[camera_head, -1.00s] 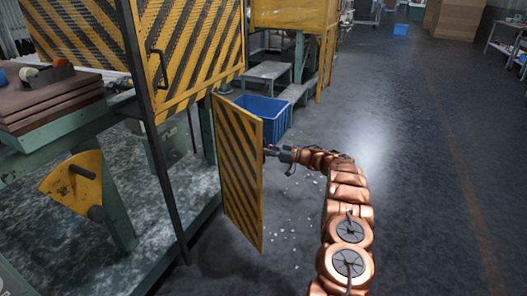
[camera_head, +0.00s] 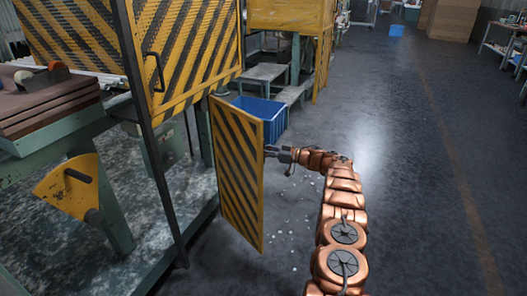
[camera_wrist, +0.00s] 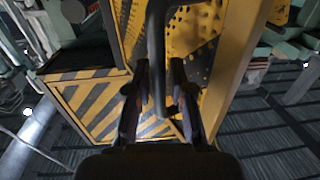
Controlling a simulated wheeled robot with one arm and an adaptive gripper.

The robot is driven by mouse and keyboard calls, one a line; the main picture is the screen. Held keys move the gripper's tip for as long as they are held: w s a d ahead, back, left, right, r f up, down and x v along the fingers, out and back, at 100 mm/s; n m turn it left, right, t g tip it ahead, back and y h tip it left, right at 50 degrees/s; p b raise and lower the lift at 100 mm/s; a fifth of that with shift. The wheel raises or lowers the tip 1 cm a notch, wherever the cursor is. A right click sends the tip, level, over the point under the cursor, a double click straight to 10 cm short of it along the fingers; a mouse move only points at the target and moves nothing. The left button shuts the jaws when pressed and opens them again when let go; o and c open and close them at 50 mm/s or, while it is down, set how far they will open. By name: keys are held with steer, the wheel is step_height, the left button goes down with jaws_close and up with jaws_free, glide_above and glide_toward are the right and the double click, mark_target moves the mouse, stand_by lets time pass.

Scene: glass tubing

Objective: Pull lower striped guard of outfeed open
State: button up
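The lower striped guard (camera_head: 238,178) is a yellow panel with dark diagonal stripes. It stands swung out from the machine frame, its free edge toward the aisle. The guard's perforated yellow face (camera_wrist: 190,40) shows behind the bar. The exact finger contact is hard to see.
The upper striped guard (camera_head: 185,50) with its own handle hangs above. A dark post (camera_head: 150,140) stands left of the lower guard. A blue bin (camera_head: 262,112) stands behind it. Small white bits lie on the floor. The aisle (camera_head: 415,150) on the right is clear.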

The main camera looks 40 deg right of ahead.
steer(key=shift+o, duration=1.2)
steer(key=v, duration=1.2)
steer(key=shift+c, duration=0.2)
